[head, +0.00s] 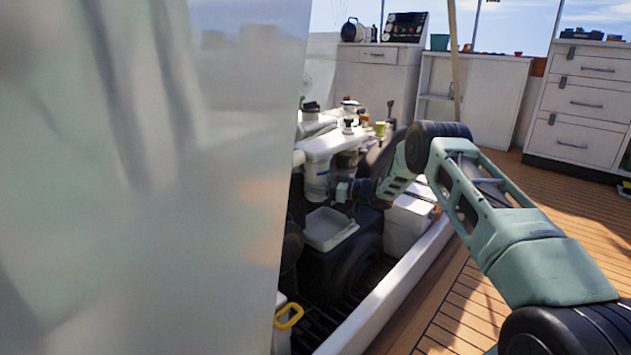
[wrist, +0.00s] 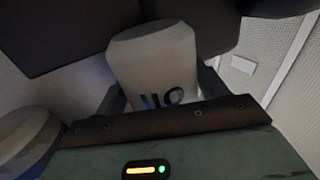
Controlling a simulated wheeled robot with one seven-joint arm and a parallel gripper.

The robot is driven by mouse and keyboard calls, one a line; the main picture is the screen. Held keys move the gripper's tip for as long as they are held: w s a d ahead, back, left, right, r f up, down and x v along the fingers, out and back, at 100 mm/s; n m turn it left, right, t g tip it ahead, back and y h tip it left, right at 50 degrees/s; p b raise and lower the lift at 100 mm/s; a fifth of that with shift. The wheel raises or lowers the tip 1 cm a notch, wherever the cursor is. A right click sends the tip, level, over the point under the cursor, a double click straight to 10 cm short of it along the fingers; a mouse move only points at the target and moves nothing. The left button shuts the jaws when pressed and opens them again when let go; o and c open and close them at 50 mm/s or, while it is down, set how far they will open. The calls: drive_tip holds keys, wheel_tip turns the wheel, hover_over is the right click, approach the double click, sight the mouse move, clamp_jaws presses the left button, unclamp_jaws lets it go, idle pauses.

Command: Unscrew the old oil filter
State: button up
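The old oil filter (head: 316,182) is a white cylinder with a darker band, hanging upright under the white engine block in the head view. My gripper (head: 337,190) is at its right side, level with its lower part. In the wrist view the filter (wrist: 153,62) fills the middle, with dark upside-down lettering that looks like "OIL". My gripper's two dark fingers (wrist: 160,85) stand on either side of it. The palm edge hides its near end. I cannot tell whether the fingers press on it.
A pale drip tray (head: 328,229) sits below the filter. The white hatch rim (head: 392,285) runs along the right. A large blurred pale panel (head: 140,180) blocks the left of the head view. A yellow handle (head: 289,316) shows low in the hatch. Wooden deck lies to the right.

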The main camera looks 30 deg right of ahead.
drive_tip(key=shift+c, duration=1.3)
drive_tip(key=shift+a+r+m+t+h+p, duration=0.1)
drive_tip(key=shift+r+m+t+h+p, duration=0.25)
drive_tip(key=shift+p, duration=0.35)
drive_tip(key=shift+f+m+t+h+p, duration=0.1)
drive_tip(key=shift+m+t+h+p, duration=0.35)
drive_tip(key=shift+m+h+p, duration=0.3)
drive_tip(key=shift+f+m+t+h+p, duration=0.3)
drive_tip(key=shift+t+h+p, duration=0.1)
drive_tip(key=shift+h, duration=0.3)
drive_tip(key=shift+f, duration=0.1)
drive_tip(key=shift+f+b, duration=1)
drive_tip(key=shift+f, duration=0.3)
drive_tip(key=a+p+v, duration=0.1)
drive_tip(key=p+v, duration=0.7)
drive_tip(key=v, duration=0.7)
drive_tip(key=shift+s+a, duration=0.3)
drive_tip(key=shift+s, duration=0.1)
